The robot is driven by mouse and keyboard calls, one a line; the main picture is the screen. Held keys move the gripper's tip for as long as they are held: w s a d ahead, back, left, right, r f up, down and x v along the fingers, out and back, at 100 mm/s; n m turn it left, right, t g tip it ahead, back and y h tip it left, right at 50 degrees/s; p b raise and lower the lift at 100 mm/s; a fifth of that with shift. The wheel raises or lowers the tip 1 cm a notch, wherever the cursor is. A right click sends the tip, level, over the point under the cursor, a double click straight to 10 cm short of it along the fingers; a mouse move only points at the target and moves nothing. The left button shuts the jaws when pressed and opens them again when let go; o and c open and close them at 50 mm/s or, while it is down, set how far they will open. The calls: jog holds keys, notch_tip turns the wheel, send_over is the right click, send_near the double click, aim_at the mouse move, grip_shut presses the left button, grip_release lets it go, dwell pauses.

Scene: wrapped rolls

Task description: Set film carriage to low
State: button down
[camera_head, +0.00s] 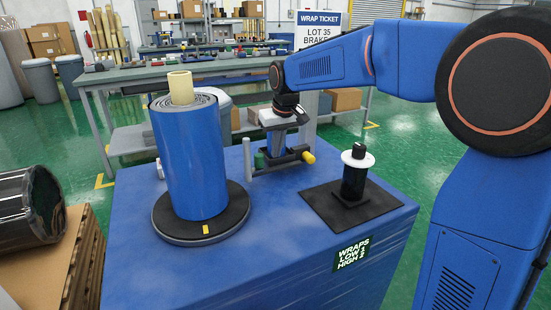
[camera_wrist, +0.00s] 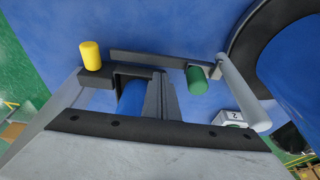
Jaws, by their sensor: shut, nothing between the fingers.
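The film carriage stands behind the wrapped roll, with a pale upright post (camera_head: 247,160), a dark arm, a green knob (camera_head: 260,158) and a yellow knob (camera_head: 309,157). A blue upright piece (camera_head: 276,141) shows between the knobs. The wrist view shows the post (camera_wrist: 243,92), dark bar (camera_wrist: 150,60), green knob (camera_wrist: 197,78) and yellow knob (camera_wrist: 91,55). My gripper (camera_head: 281,126) is shut and empty, pointing down directly above the carriage. Its fingertips are hard to separate from the carriage, and I cannot tell whether they touch it.
A tall blue-wrapped roll (camera_head: 188,160) stands on a black turntable (camera_head: 170,238). A black spool with a white disc (camera_head: 357,160) stands right on a dark plate. A sign (camera_head: 352,254) reads WRAPS LOW 1 HIGH 2. A small block marked 2 (camera_wrist: 229,117) sits near the post.

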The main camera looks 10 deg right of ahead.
jog(key=v, duration=1)
jog(key=s+d+f+m, duration=0.1)
jog(key=s+d+f, duration=0.1)
jog(key=s+d, duration=0.5)
jog(key=s+d+f+m, duration=0.15)
jog(key=s+d, duration=0.25)
jog(key=s, duration=0.6)
jog(key=s+d+f, duration=0.3)
jog(key=s+f, duration=0.4)
jog(key=s, duration=0.2)
jog(key=s+d+f+m+t+h, duration=0.1)
jog(key=s+d+f, duration=0.1)
jog(key=s+f, duration=0.5)
jog(key=s, duration=0.3)
jog(key=shift+s+d+t, duration=0.2)
jog(key=shift+d+t, duration=0.1)
jog(key=shift+d, duration=0.05)
jog(key=shift+r, duration=0.1)
